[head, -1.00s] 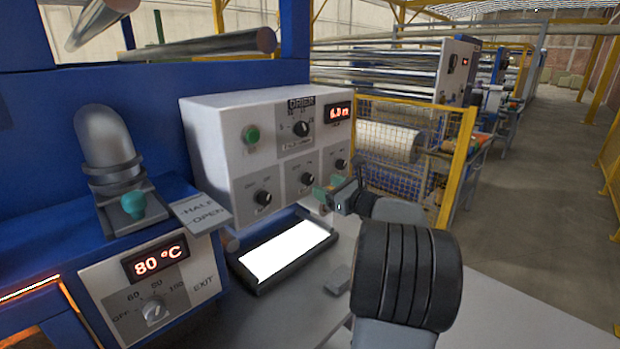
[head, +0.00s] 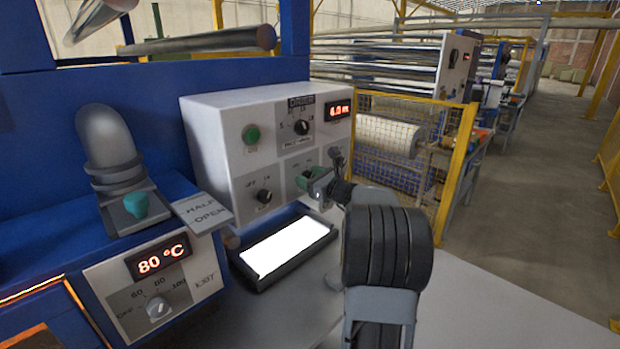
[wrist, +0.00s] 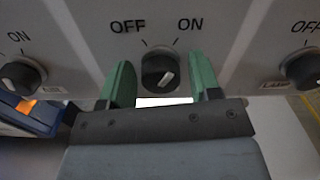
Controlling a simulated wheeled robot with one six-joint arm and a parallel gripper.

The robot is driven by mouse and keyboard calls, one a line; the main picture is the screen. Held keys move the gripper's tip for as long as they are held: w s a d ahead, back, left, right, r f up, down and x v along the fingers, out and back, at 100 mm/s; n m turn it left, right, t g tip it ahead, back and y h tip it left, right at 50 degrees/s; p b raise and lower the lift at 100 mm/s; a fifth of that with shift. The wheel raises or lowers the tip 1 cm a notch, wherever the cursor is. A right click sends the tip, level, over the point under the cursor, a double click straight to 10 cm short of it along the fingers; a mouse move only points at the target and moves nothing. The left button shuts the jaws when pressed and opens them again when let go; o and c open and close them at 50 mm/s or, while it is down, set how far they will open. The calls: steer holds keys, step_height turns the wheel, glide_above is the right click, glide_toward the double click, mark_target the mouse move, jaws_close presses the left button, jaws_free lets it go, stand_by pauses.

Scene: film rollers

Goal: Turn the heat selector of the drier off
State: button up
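The drier's control box (head: 215,125) stands in the middle of the head view. It has a lower row of OFF/ON knobs. In the wrist view, the middle OFF/ON knob (wrist: 160,72) is black, and its white mark points up-right toward ON. My gripper (wrist: 161,62) is open, with its green fingers on either side of this knob and small gaps visible. In the head view my gripper (head: 312,178) covers most of that knob. The caption under the knob is hidden, so I cannot tell whether it reads heat.
The left OFF/ON knob (head: 264,196) and the right LAMP knob (wrist: 304,69) flank it. A lit panel (head: 285,248) lies below. An 80 °C display (head: 160,258) sits above a 60–100 dial (head: 157,308) at lower left. A yellow mesh guard (head: 430,150) stands right.

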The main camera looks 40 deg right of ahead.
steer(key=c, duration=0.7)
steer(key=shift+c, duration=0.2)
steer(key=shift+f+b, duration=0.15)
steer(key=shift+b, duration=0.3)
steer(key=shift+f+n+b, duration=0.15)
steer(key=shift+n+b, duration=0.55)
steer(key=shift+b, duration=0.4)
steer(key=n+b, duration=0.3)
steer(key=b, duration=0.2)
steer(key=shift+f+b, duration=0.15)
steer(key=shift+b, duration=0.25)
steer(key=n+b, duration=0.4)
steer(key=b, duration=0.2)
steer(key=shift+a+n, duration=0.1)
steer(key=shift+n, duration=0.2)
steer(key=shift+r+n+b, duration=0.25)
steer(key=shift+n+b, duration=1.25)
steer(key=shift+b, duration=0.1)
steer(key=shift+r, duration=0.1)
